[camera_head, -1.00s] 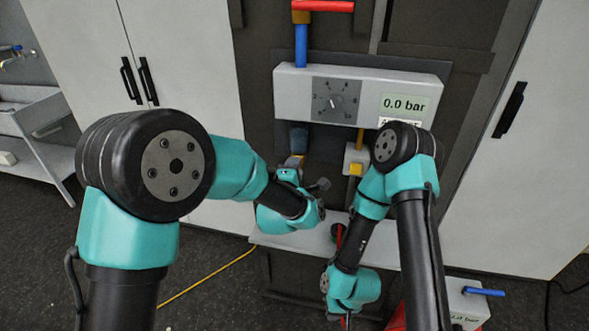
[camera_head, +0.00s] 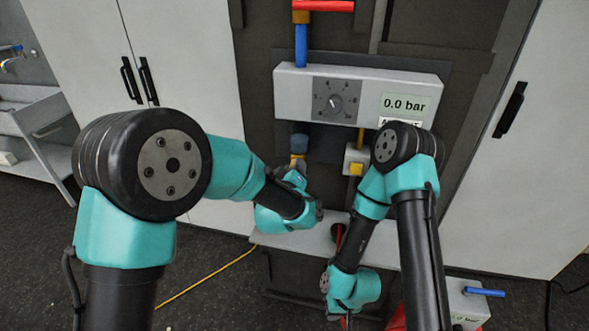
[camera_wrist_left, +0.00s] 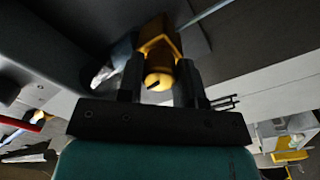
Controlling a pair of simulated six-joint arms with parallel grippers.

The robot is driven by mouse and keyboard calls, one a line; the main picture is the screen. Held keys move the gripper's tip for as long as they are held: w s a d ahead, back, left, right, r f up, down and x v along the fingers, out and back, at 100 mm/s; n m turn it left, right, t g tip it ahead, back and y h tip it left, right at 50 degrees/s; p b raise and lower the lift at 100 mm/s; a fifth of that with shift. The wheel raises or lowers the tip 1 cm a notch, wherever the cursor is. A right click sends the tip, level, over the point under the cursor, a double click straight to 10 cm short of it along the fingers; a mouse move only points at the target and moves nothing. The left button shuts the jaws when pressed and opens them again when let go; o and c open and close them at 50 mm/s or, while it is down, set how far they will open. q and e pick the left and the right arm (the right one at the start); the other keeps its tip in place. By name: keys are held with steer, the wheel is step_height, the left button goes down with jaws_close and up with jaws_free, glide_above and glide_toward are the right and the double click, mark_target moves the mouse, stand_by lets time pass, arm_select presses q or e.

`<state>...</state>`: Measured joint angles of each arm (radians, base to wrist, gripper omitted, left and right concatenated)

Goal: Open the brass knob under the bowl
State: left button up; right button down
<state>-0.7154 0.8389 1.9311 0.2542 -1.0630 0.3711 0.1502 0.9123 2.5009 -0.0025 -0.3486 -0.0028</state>
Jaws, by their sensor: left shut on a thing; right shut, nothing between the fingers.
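The blue bowl (camera_head: 299,136) hangs under the grey gauge panel (camera_head: 356,92). The brass knob (camera_head: 298,160) is at its lower end, partly hidden by my left arm. In the left wrist view, the brass knob (camera_wrist_left: 158,78) sits between the two dark fingers of my left gripper (camera_wrist_left: 160,90), which is shut on it. A dark slot or hole shows in the knob's rounded end. My right gripper (camera_head: 334,316) is low in the head view, below its teal wrist, shut and empty; its fingertips are hard to make out.
A block with a yellow front (camera_head: 356,160) hangs right of the bowl. A pale shelf (camera_head: 290,240) lies below the arms. A second box with a blue lever (camera_head: 485,292) is at lower right. White cabinets stand on both sides. The panel display reads 0.0 bar.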

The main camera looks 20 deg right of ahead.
arm_select(q)
steer(key=m, duration=0.3)
steer(key=shift+m, duration=2.3)
steer(key=o, duration=0.9)
steer(key=v, duration=1.7)
steer(key=shift+s+a+r, duration=0.1)
steer(key=shift+a+r, duration=0.05)
steer(key=shift+a, duration=0.15)
